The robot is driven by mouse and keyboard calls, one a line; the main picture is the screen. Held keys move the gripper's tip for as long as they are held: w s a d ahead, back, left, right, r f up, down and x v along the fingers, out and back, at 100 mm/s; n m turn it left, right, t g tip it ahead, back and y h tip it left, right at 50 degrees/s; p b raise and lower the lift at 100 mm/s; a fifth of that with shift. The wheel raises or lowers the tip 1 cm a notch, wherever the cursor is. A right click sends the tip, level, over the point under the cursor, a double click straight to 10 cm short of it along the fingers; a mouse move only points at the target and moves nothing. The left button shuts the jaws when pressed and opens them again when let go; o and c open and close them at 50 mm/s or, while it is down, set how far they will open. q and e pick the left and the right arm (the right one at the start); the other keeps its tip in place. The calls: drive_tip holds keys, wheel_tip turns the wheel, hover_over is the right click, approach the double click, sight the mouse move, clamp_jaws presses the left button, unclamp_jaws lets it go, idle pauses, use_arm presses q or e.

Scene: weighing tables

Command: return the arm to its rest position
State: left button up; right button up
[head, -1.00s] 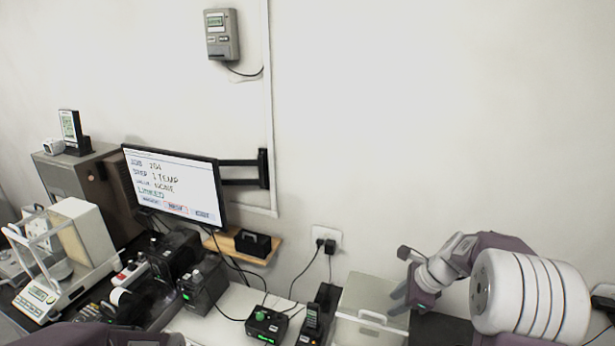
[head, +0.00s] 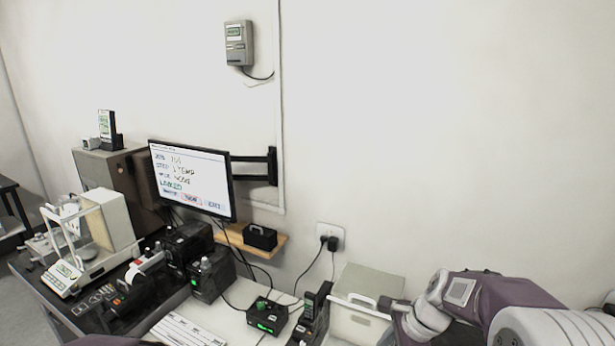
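My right arm comes in from the lower right in the head view. Its wrist (head: 428,318) is beside the right side of a pale box with a handle (head: 361,318). The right gripper's fingers are out of the frame or hidden, so its opening does not show. A small dark piece of my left arm shows at the bottom edge, left of the keyboard. The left gripper is not in view.
A monitor (head: 190,178) stands on a wall arm above the tables. A balance with a glass draft shield (head: 88,240) is at the left. A green-lit black box (head: 267,315), a handset in a stand (head: 316,312) and a white keyboard (head: 187,331) are in front.

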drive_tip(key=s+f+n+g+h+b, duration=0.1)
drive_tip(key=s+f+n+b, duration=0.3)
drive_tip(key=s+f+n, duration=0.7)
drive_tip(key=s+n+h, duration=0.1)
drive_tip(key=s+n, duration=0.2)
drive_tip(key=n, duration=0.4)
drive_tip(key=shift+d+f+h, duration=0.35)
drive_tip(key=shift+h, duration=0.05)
